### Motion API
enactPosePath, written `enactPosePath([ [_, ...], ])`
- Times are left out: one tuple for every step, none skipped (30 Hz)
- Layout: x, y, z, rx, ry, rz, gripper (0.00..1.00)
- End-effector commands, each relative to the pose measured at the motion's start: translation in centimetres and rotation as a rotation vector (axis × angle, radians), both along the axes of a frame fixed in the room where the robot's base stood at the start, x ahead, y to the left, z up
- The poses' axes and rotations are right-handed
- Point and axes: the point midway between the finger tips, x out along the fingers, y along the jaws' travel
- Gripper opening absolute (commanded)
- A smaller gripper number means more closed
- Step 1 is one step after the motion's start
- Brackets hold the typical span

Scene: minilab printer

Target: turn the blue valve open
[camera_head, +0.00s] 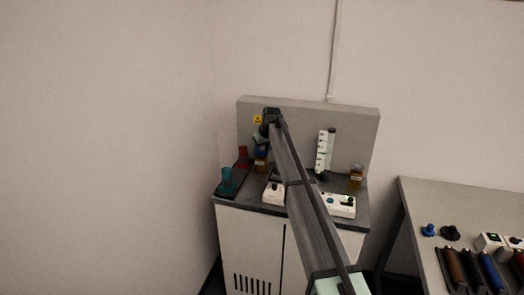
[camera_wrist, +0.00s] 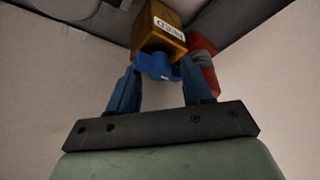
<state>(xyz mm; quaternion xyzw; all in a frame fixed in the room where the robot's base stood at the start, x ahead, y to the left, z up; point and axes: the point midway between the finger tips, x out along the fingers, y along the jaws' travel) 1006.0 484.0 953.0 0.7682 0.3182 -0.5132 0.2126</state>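The blue valve (camera_wrist: 158,67) is a lobed knob on an amber block (camera_wrist: 162,27) with a white label. In the wrist view it lies between the tips of my gripper (camera_wrist: 158,74). The two blue fingers stand wide apart on either side of it; I cannot tell whether the tips touch it. In the head view the amber block (camera_head: 261,164) stands at the left of the bench, with my gripper (camera_head: 261,143) just above it. My arm and wrist hide part of this area.
A red vessel (camera_head: 243,155) stands close beside the amber block; the wrist view also shows it (camera_wrist: 204,70) near the right finger. A teal vessel (camera_head: 227,178) is at the left edge. Another amber block (camera_head: 356,177) and white devices (camera_head: 274,193) share the bench. A grey panel (camera_head: 350,115) rises behind.

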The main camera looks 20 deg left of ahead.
Motion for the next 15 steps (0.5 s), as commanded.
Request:
enactPosePath([
  [0.00, -0.01, 0.01, 0.000, 0.000, 0.000, 0.44],
  [0.00, -0.01, 0.01, 0.000, 0.000, 0.000, 0.41],
  [0.00, -0.01, 0.02, 0.000, 0.000, 0.000, 0.37],
  [-0.01, -0.01, 0.02, 0.000, 0.000, 0.000, 0.34],
  [0.00, -0.02, 0.01, 0.000, 0.000, 0.000, 0.32],
  [-0.01, -0.02, 0.02, 0.000, 0.000, 0.000, 0.28],
  [-0.01, -0.02, 0.02, 0.000, 0.000, 0.000, 0.25],
  [-0.01, -0.02, 0.02, 0.000, 0.000, 0.000, 0.22],
  [-0.01, -0.02, 0.02, 0.000, 0.000, 0.000, 0.18],
  [-0.01, -0.02, 0.02, 0.000, 0.000, 0.000, 0.15],
  [0.00, -0.02, 0.03, 0.000, 0.000, 0.000, 0.12],
  [0.00, -0.02, 0.03, 0.000, 0.000, 0.000, 0.09],
  [0.00, -0.02, 0.03, 0.000, 0.000, 0.000, 0.06],
  [0.00, -0.02, 0.03, 0.000, 0.000, 0.000, 0.03],
  [0.00, -0.02, 0.03, 0.000, 0.000, 0.000, 0.00],
])
